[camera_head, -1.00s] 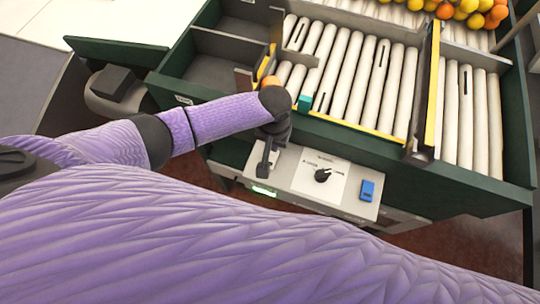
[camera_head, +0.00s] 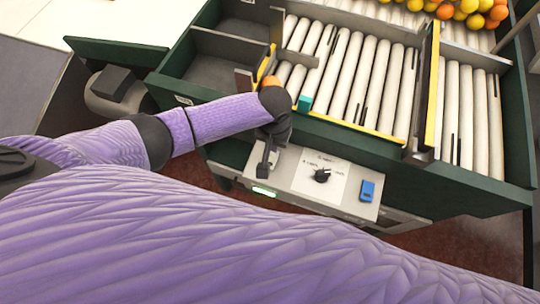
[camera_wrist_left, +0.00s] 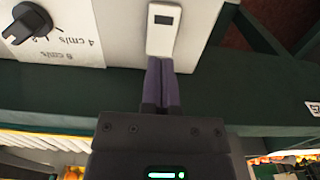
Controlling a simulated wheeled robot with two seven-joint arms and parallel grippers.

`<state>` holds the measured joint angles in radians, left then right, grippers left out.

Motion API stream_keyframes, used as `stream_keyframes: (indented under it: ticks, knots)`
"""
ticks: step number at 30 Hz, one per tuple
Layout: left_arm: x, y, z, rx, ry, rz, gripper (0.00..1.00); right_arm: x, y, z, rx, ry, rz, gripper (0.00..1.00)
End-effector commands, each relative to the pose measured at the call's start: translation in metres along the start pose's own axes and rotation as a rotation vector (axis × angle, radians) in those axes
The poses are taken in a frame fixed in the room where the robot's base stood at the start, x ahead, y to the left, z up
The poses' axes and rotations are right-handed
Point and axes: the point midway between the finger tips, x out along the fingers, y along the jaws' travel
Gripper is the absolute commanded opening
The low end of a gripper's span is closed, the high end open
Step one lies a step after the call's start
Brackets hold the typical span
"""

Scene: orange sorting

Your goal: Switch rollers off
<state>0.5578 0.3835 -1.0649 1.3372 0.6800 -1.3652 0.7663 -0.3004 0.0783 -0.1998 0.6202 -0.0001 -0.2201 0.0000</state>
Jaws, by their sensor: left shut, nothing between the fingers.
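The grey control panel (camera_head: 300,205) is on the front of the green roller table. It has a black speed knob (camera_head: 322,175) on a white label, a blue switch (camera_head: 367,191) at the right and a pale switch housing with a dark window (camera_head: 263,171) at the left. In the left wrist view the housing (camera_wrist_left: 175,45) is straight ahead and the knob (camera_wrist_left: 28,24) is at upper left. My left gripper (camera_wrist_left: 160,66) is shut and empty, its fingertips at the near end of the housing. I cannot tell whether they touch it. My right gripper is out of view.
White rollers (camera_head: 350,80) lie behind the panel, with yellow-edged dividers and a teal block (camera_head: 305,103) at their front edge. Oranges and lemons (camera_head: 465,10) are piled at the back. A green light (camera_head: 264,191) glows at the panel's front edge.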

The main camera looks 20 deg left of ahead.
Motion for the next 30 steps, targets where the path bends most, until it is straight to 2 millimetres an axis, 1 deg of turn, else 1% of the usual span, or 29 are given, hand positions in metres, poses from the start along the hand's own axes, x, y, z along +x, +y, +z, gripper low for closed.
stream_keyframes:
  ticks: [15, 30]
  knots:
    - [0.0004, 0.0000, 0.0000, 0.000, 0.000, 0.000, 0.00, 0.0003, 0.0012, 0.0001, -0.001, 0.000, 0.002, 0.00]
    - [0.0079, 0.0000, 0.0000, 0.000, 0.000, 0.000, 0.00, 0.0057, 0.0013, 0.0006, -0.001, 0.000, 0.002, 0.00]
